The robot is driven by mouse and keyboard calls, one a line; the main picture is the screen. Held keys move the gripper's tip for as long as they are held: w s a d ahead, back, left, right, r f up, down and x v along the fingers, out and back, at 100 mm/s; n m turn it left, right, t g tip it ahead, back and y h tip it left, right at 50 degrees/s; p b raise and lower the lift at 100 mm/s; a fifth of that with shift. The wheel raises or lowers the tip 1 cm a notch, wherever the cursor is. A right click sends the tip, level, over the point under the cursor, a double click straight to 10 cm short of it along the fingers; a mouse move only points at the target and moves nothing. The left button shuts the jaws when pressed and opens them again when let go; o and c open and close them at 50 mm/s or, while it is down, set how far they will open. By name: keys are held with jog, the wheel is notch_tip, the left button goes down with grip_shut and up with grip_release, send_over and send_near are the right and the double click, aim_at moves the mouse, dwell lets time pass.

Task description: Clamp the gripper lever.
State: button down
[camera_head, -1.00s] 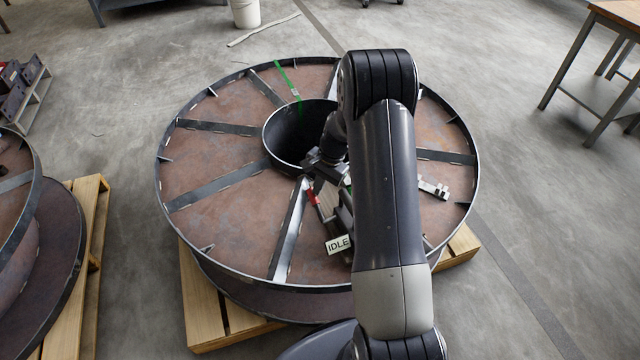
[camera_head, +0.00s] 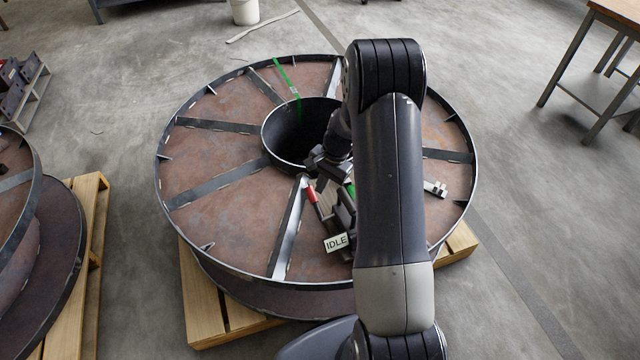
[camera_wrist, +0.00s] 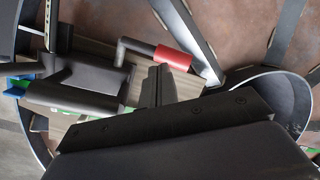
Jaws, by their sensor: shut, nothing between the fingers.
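The lever with a red grip (camera_head: 311,194) is on a dark clamping device (camera_head: 340,215) that rests on the steel reel, just in front of its hub. In the wrist view the red grip (camera_wrist: 172,57) sits at the end of a grey bent rod. My gripper (camera_wrist: 157,82) is shut and empty, with its fingertips just below the rod and red grip in that view. I cannot tell whether they touch the lever. A card reading IDLE (camera_head: 337,243) is at the device's front. My arm hides the device's right side in the head view.
The reel (camera_head: 215,165) has raised radial ribs, a rim and an open hub (camera_head: 290,140). It lies on a wooden pallet (camera_head: 203,310). A small metal part (camera_head: 435,188) lies on the reel at right. Another reel stands at left, and a table (camera_head: 610,20) at upper right.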

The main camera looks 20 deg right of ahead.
jog(key=p+v, duration=0.2)
jog(key=v, duration=1)
jog(key=shift+d, duration=0.3)
jog(key=shift+r, duration=0.1)
jog(key=b+x, duration=0.1)
jog(key=x, duration=0.5)
jog(key=b+x, duration=0.2)
jog(key=x, duration=0.5)
jog(key=shift+w+a, duration=0.1)
jog(key=shift+a, duration=0.2)
jog(key=shift+w+a+f+b, duration=0.15)
jog(key=shift+a+f+b, duration=0.05)
jog(key=shift+f+b, duration=0.25)
jog(key=shift+w, duration=0.5)
jog(key=shift+s+r, duration=0.1)
